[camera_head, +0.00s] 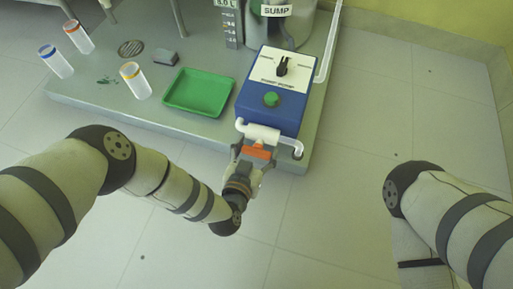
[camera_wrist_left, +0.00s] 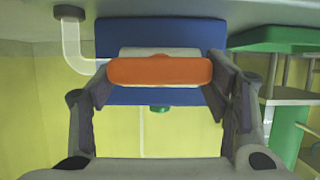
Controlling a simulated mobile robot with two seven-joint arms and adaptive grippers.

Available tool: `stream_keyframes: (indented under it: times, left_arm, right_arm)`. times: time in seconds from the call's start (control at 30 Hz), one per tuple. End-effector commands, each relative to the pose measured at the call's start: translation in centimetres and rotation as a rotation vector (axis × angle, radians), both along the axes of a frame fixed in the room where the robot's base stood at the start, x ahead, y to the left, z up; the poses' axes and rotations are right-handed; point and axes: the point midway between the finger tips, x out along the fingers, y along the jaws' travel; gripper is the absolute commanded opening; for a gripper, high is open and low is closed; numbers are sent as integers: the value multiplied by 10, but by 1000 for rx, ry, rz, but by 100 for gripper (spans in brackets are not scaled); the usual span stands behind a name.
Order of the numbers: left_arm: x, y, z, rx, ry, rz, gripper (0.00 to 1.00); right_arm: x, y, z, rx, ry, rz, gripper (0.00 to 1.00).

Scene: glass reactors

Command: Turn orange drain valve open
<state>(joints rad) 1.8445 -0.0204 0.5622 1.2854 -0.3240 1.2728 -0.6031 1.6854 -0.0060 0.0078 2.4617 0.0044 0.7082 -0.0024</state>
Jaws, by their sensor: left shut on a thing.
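The orange drain valve handle (camera_head: 257,152) sits crosswise below the white pipe (camera_head: 262,133) at the front of the blue sump pump box (camera_head: 270,97). My left gripper (camera_head: 254,155) is shut on the handle. In the left wrist view the orange handle (camera_wrist_left: 160,71) spans between the two fingers of my left gripper (camera_wrist_left: 162,80), with the white valve body partly hidden behind it. My right arm shows at the right of the head view, but its gripper is out of the picture.
A green tray (camera_head: 199,92) lies on the grey platform left of the pump. Clear cups with orange (camera_head: 135,80), red (camera_head: 78,36) and blue (camera_head: 56,61) rims stand farther left. The sump vessel (camera_head: 290,25) is behind the pump. The tiled floor in front is clear.

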Motion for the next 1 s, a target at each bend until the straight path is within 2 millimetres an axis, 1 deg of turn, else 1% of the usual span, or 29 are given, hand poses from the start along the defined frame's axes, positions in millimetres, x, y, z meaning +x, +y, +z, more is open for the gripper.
stream_keyframes:
  times: [0.17,0.2,0.23,0.27,0.57,0.63,0.67,0.9,1.0]
  left_arm:
    - [0,0,0,-3,0,1,42]
    - [0,0,0,-3,0,1,78]
    - [0,0,0,-3,0,1,85]
    - [0,0,0,-3,0,1,90]
    - [0,0,0,-2,0,1,90]
    - [-4,1,1,-2,2,0,90]
    - [-8,2,3,-2,2,-1,90]
    - [-51,17,22,-2,2,-1,90]
    - [-62,20,27,-2,1,0,90]
  right_arm:
    - [0,0,-1,0,0,0,40]
    - [0,0,-1,0,0,0,40]
    - [0,0,-1,0,0,0,40]
    - [0,0,-1,0,-1,0,40]
    - [0,0,-1,0,-1,0,40]
    - [0,0,-1,0,-1,0,40]
    - [0,0,-1,0,-1,0,40]
    - [0,0,-1,0,0,0,40]
    - [0,0,0,0,0,0,40]
